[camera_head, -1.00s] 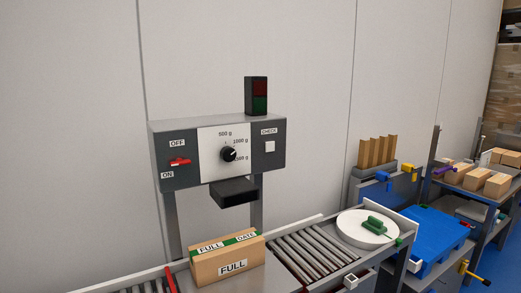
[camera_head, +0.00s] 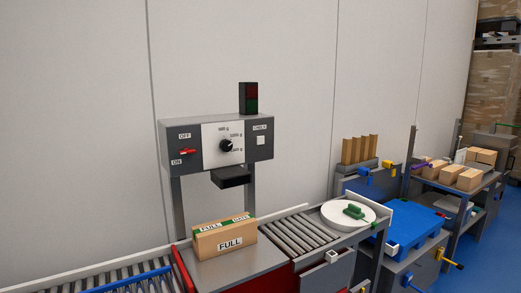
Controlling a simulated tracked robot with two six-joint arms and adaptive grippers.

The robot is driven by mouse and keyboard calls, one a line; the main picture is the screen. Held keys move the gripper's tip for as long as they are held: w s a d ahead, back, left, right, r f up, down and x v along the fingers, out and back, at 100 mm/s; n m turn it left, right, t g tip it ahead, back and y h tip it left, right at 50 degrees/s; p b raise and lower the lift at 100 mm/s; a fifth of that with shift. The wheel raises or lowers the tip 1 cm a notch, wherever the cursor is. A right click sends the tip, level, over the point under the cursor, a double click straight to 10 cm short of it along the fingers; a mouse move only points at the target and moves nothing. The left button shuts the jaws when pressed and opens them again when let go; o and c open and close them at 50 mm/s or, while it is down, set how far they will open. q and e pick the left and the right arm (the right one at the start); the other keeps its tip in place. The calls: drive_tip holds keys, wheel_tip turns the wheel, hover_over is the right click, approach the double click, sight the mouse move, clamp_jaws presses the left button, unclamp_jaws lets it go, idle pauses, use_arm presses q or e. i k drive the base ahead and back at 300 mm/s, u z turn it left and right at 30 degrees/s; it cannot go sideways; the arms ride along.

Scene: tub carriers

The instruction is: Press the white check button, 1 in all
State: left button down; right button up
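The white check button (camera_head: 261,140) is a small white square under a CHECK label, on the right part of the grey control panel (camera_head: 166,139). The panel also bears a red OFF/ON switch (camera_head: 187,152) and a black dial (camera_head: 226,146) with gram marks. A lamp box (camera_head: 248,98) with a dark red and a dark green lens stands on top. The button shows in full, with nothing in front of it. Neither of my grippers is in view.
A cardboard box marked FULL (camera_head: 225,240) sits on the grey plate below the panel. A roller conveyor (camera_head: 300,234) leads right to a round white disc (camera_head: 334,213) with a green handle. A blue surface (camera_head: 408,226) and shelves with cartons (camera_head: 468,180) stand farther right.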

sight(259, 139)
drive_tip(key=k, duration=0.75)
drive_tip(key=z, duration=0.1)
drive_tip(key=i, duration=0.45)
drive_tip(key=z, duration=0.65)
drive_tip(key=i, duration=1.5)
drive_tip(key=u, duration=0.6)
